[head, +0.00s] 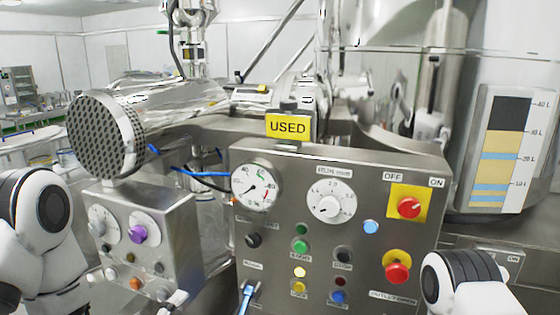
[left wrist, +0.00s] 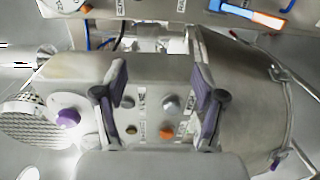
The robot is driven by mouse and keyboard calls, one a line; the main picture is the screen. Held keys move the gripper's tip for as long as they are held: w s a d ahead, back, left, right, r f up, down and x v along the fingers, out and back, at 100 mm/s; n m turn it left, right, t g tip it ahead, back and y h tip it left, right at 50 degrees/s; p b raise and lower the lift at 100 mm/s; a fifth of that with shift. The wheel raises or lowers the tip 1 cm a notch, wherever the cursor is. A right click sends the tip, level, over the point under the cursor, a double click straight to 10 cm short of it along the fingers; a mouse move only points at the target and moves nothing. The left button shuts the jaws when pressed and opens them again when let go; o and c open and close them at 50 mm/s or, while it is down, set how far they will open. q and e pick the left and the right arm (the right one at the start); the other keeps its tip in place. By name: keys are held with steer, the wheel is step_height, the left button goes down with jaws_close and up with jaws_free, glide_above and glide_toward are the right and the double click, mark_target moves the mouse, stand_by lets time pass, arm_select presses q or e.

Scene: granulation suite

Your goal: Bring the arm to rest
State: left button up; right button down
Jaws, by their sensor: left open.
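My left gripper (left wrist: 158,92) shows in the left wrist view with its two dark, purple-padded fingers apart and nothing between them. Behind the fingers is the small grey control box (left wrist: 75,85), with a purple knob (left wrist: 67,118) to the left and an orange button (left wrist: 166,133) between the fingers. I cannot tell whether the fingers touch the box. In the head view this box (head: 165,225) stands left of the main panel, and my white left arm comes in at the left edge. My right arm shows at the bottom right; its gripper is out of view.
The main steel panel (head: 300,235) carries gauges, buttons, a red rotary switch (head: 409,207) and a red knob (head: 397,267). A yellow USED sign (head: 288,127) stands on top. A perforated metal cylinder (head: 107,138) is above the box. A tank with a level scale (head: 505,150) is right.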

arm_select(q)
steer(key=s+f+m+g+y+b, duration=0.15)
steer(key=s+f+g, duration=0.3)
steer(key=f, duration=0.85)
steer(key=s+f+m+g+y+b, duration=0.1)
steer(key=s+f+g+y+b, duration=0.15)
steer(key=s+f, duration=0.7)
steer(key=s+a+f+m+g+y, duration=0.2)
steer(key=s+a+f+m+g, duration=0.3)
steer(key=s+f+m+g, duration=0.4)
steer(key=s+f+m, duration=0.2)
steer(key=s+f, duration=0.1)
steer(key=shift+s+b, duration=0.35)
arm_select(e)
steer(key=f, duration=0.5)
steer(key=shift+w+d+f, duration=0.2)
steer(key=shift+w, duration=0.05)
arm_select(q)
steer(key=shift+w+m, duration=0.1)
steer(key=shift+m, duration=0.15)
